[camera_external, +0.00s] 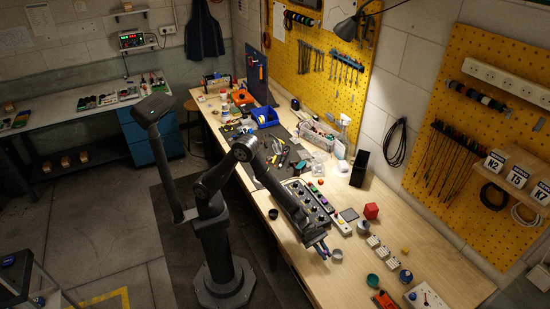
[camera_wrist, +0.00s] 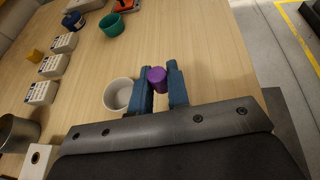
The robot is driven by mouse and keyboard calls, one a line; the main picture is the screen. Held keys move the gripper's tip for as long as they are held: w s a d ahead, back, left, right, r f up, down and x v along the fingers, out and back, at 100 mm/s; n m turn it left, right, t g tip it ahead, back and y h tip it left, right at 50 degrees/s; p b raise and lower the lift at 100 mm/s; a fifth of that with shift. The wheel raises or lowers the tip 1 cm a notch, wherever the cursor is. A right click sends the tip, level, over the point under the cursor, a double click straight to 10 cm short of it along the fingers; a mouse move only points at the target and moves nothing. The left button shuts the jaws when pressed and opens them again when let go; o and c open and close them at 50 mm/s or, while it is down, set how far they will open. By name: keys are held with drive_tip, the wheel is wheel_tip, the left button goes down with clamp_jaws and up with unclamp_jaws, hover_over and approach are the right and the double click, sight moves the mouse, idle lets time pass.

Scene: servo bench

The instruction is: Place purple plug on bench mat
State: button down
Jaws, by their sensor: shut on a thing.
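The purple plug (camera_wrist: 156,77) is a small cylinder between the blue fingertips of my gripper (camera_wrist: 159,84) in the wrist view. My gripper is shut on it. In the external view my gripper (camera_external: 322,250) is low over the wooden bench near its front edge; the plug is too small to make out there. The dark bench mat (camera_external: 262,170) lies further back along the bench, to the upper left of my gripper, partly covered by tools and by my arm.
A white cup (camera_wrist: 118,94) stands close to the left of my fingers. A teal cup (camera_wrist: 111,25), white terminal blocks (camera_wrist: 41,92) and a grey metal cup (camera_wrist: 17,132) stand on the bench. A row of dark control boxes (camera_external: 308,199) sits between my gripper and the mat.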

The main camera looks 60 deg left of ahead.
sight(319, 257)
drive_tip(key=shift+f, duration=1.95)
drive_tip(key=shift+f, duration=0.15)
drive_tip(key=c, duration=1.4)
unclamp_jaws()
drive_tip(key=shift+o, duration=0.2)
drive_tip(key=shift+r, duration=0.2)
drive_tip(key=a+r, duration=0.2)
drive_tip(key=shift+s+a, duration=0.15)
drive_tip(key=shift+a, duration=0.25)
drive_tip(key=shift+o, duration=0.4)
wheel_tip(319, 257, up, 6)
